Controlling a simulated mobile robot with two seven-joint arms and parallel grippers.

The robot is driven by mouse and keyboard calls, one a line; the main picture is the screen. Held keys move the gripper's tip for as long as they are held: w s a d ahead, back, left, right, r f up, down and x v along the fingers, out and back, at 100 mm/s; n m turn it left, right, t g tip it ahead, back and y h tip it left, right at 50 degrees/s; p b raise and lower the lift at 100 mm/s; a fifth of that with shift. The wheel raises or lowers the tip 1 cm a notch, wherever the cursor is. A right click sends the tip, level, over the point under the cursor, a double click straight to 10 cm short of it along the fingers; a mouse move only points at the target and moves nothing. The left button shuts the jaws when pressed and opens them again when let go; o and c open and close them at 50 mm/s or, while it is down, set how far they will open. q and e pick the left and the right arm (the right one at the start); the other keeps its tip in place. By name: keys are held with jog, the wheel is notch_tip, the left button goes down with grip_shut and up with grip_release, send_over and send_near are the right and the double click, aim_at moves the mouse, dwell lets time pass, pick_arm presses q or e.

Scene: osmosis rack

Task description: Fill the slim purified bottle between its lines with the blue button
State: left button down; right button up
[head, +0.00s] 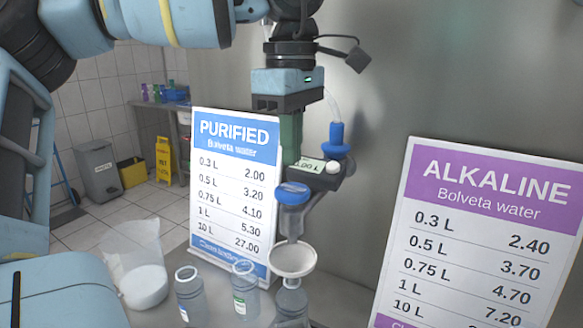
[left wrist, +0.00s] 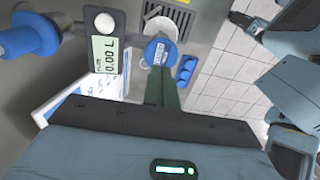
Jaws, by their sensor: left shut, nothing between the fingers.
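The blue button (head: 292,193) caps the tap spout, and it also shows in the left wrist view (left wrist: 160,48) with a small label. My left gripper (head: 291,158) points down above and just behind the button, its green fingers shut and empty. In the left wrist view the fingertips (left wrist: 163,75) appear right at the button's edge; I cannot tell if they touch. A bottle (head: 291,305) stands below the spout with a white funnel (head: 293,260) in its neck. Its label and fill lines are hidden or too small to tell.
A display (left wrist: 104,52) beside the button reads 0.00 L. Two clear bottles, one blue-labelled (head: 190,295) and one green-labelled (head: 245,290), stand left of the funnel. A clear jug (head: 140,262) is farther left. Purified (head: 235,180) and alkaline (head: 470,235) price boards flank the tap.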

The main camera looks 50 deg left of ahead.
aim_at(291, 188)
pick_arm(q)
notch_tip(291, 188, down, 2)
jog(key=shift+f, duration=0.9)
pick_arm(e)
jog(key=shift+s+r, duration=0.1)
jog(key=shift+s, duration=0.3)
